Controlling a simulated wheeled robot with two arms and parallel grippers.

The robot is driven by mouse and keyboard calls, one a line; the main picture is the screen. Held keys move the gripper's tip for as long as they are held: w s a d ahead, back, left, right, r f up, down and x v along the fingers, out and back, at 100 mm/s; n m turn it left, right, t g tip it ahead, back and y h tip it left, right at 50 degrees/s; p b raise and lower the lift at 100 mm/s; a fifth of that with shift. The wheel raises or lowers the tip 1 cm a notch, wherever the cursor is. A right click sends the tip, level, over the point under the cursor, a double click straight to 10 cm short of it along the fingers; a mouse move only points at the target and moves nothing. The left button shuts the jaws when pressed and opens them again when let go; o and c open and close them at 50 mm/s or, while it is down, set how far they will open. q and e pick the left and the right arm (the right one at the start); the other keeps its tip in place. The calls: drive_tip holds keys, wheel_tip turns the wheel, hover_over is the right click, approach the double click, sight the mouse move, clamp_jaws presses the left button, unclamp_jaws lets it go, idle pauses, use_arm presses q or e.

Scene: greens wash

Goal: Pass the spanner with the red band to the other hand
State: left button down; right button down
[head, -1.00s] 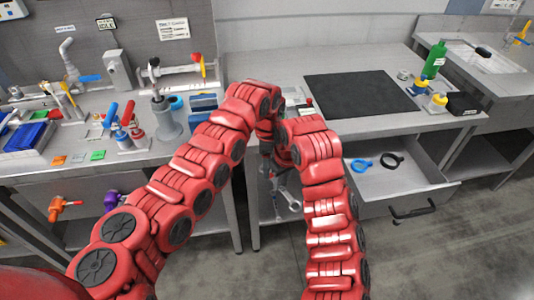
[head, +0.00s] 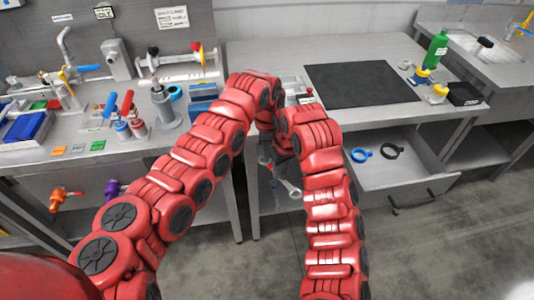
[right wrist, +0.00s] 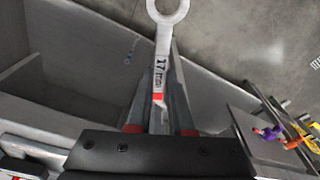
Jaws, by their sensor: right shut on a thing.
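The spanner with the red band (right wrist: 163,65) is silver, with a ring end and "17 mm" printed on its shaft. In the right wrist view it points away from my right gripper (right wrist: 160,122), whose fingers are shut on it on either side of the shaft; the red band shows just ahead of the fingers. In the head view the spanner's ring end (head: 294,190) hangs below my two arms, in front of the bench. The grip and most of both grippers are hidden behind the red arm links there. I cannot make out my left gripper's fingers.
A bench (head: 242,60) carries a black mat (head: 360,84) and a green bottle (head: 437,50). Its open drawer (head: 425,185) juts out at the right, holding a blue ring (head: 361,155) and a black ring (head: 393,149). Fixtures and tools crowd the left bench. The floor in front is clear.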

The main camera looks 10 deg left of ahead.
idle(0.9)
use_arm(q)
drive_tip(key=shift+c, duration=2.4)
unclamp_jaws()
drive_tip(key=shift+r, duration=0.1)
